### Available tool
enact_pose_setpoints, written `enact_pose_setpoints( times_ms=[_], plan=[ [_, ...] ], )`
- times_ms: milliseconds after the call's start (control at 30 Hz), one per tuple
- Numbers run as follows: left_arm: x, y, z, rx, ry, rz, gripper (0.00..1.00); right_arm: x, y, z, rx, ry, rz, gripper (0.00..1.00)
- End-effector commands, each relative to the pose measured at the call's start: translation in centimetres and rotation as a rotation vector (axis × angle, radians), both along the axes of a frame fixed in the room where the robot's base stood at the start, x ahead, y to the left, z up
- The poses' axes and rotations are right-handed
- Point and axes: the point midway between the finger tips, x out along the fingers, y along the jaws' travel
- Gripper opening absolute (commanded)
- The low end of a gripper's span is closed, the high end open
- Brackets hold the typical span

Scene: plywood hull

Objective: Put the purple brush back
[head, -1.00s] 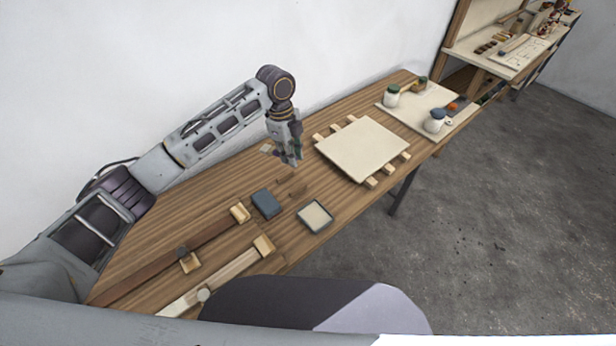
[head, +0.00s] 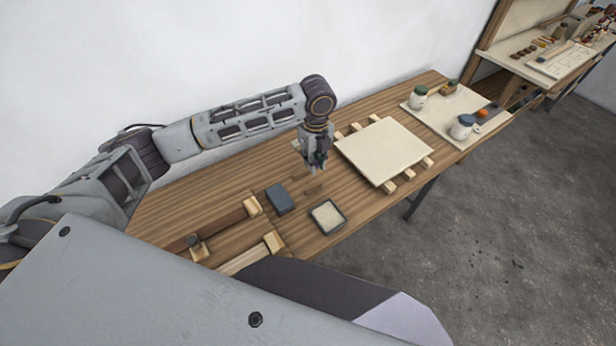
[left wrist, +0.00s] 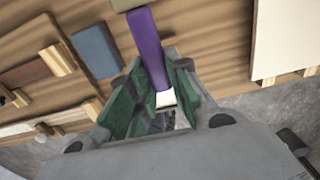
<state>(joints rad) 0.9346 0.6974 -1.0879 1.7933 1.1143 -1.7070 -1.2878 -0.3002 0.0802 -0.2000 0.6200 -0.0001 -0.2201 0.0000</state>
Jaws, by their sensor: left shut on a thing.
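The purple brush (left wrist: 148,47) shows in the left wrist view as a long purple handle with a pale end between the green-padded fingers. My left gripper (left wrist: 158,100) is shut on it. In the head view my left gripper (head: 314,160) points down above the wooden bench (head: 235,165), left of the cream board. The brush can hardly be made out there. My right gripper is not in view.
A cream board (head: 384,150) rests on wooden strips. A dark blue block (head: 280,197) and a shallow tray (head: 327,216) lie nearer. Wooden rails (head: 222,228) lie at the near left.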

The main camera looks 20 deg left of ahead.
Motion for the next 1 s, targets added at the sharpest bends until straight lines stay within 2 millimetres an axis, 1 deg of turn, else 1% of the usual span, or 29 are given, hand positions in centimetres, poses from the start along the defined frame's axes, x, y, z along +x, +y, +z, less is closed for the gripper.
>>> enact_pose_setpoints(
  times_ms=[167, 267, 367, 600, 700, 800, 1000],
  plan=[
    [0.0, 0.0, -0.1, 0.0, 0.0, 0.001, 0.0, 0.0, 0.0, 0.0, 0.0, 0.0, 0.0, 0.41],
    [0.0, 0.0, -0.6, 0.001, 0.001, 0.001, 0.0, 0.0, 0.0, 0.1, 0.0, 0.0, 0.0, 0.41],
    [0.0, 0.0, -1.6, 0.0, 0.001, 0.001, 0.0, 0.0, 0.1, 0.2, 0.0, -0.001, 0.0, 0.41],
    [0.0, 0.0, -4.9, 0.0, 0.001, 0.002, 0.0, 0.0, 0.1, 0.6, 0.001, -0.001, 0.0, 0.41],
    [0.0, -0.1, -5.8, -0.001, 0.001, 0.001, 0.0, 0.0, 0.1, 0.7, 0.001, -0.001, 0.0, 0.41],
    [0.0, -0.1, -6.2, -0.001, 0.0, 0.001, 0.0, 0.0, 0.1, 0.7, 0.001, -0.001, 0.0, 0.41],
    [0.0, 0.0, -6.3, -0.001, -0.001, 0.001, 0.0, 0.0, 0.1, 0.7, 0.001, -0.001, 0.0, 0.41]
  ],
)
